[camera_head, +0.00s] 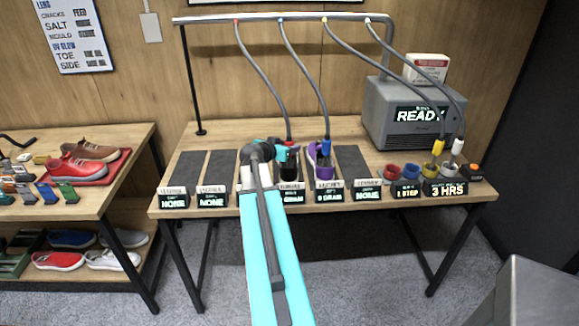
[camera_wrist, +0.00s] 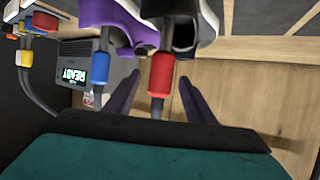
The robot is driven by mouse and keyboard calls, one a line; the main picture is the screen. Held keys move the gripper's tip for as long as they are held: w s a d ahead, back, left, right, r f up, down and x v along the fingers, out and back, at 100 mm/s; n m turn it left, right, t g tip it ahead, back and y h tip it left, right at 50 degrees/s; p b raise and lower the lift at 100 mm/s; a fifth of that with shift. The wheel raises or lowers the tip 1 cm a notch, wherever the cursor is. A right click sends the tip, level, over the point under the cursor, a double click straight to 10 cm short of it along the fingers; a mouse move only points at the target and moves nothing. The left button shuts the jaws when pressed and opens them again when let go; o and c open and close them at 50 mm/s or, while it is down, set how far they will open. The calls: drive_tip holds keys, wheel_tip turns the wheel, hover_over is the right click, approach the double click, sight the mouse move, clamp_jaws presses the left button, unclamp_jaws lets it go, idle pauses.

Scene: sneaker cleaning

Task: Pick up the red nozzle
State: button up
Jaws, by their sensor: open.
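The red nozzle (camera_wrist: 161,75) hangs on a grey hose and shows in the wrist view between my two dark fingers. My gripper (camera_wrist: 160,79) is open, with one finger on each side of the nozzle and a visible gap to each. In the head view my gripper (camera_head: 283,153) is at the middle of the table, over the black shoe (camera_head: 289,172). The red nozzle is mostly hidden there behind my gripper, and its hose (camera_head: 265,75) comes down from the overhead rail. The nozzle's tip points at a dark shoe in the wrist view.
A purple shoe (camera_head: 321,160) with a blue nozzle (camera_head: 326,146) stands close on the right. A grey machine (camera_head: 405,115) reading READY is at the back right. Yellow and white nozzles stand in cups before it. Dark empty mats (camera_head: 218,168) lie left of my gripper.

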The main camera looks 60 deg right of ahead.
drive_tip(key=shift+d+f, duration=0.1)
drive_tip(key=shift+d, duration=0.15)
drive_tip(key=shift+p+x, duration=1)
drive_tip(key=shift+x, duration=0.2)
drive_tip(key=shift+p+x, duration=0.6)
drive_tip(key=shift+x, duration=0.85)
drive_tip(key=shift+a, duration=0.1)
clamp_jaws()
